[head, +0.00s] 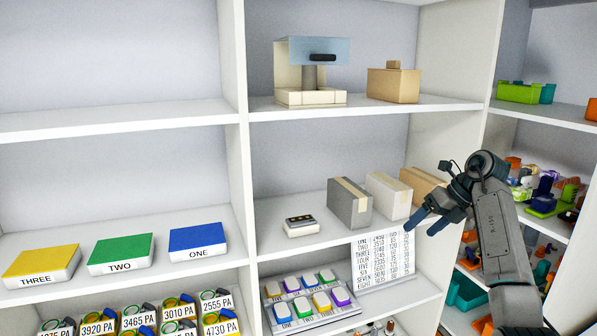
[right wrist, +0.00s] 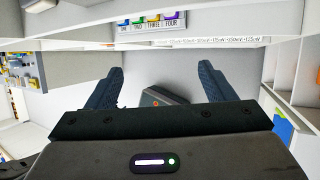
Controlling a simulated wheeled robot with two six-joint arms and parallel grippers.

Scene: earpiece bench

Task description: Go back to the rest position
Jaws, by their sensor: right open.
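My right gripper (head: 422,226) is at the right in the head view, in front of the middle shelf, with its arm coming in from the lower right. Its blue fingers point left and down, near the printed number list. In the right wrist view the two fingers (right wrist: 160,84) stand wide apart with nothing held between them. A dark box-like object with a small red dot (right wrist: 160,97) shows beyond and between the fingers, apart from them. My left gripper is not in view.
Grey and brown boxes (head: 349,204) stand on the middle shelf (head: 275,240). A tray of coloured pieces (head: 310,301) lies below. Labelled blocks (head: 122,254) are at left. Bins of coloured parts (head: 525,92) fill the right-hand shelves.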

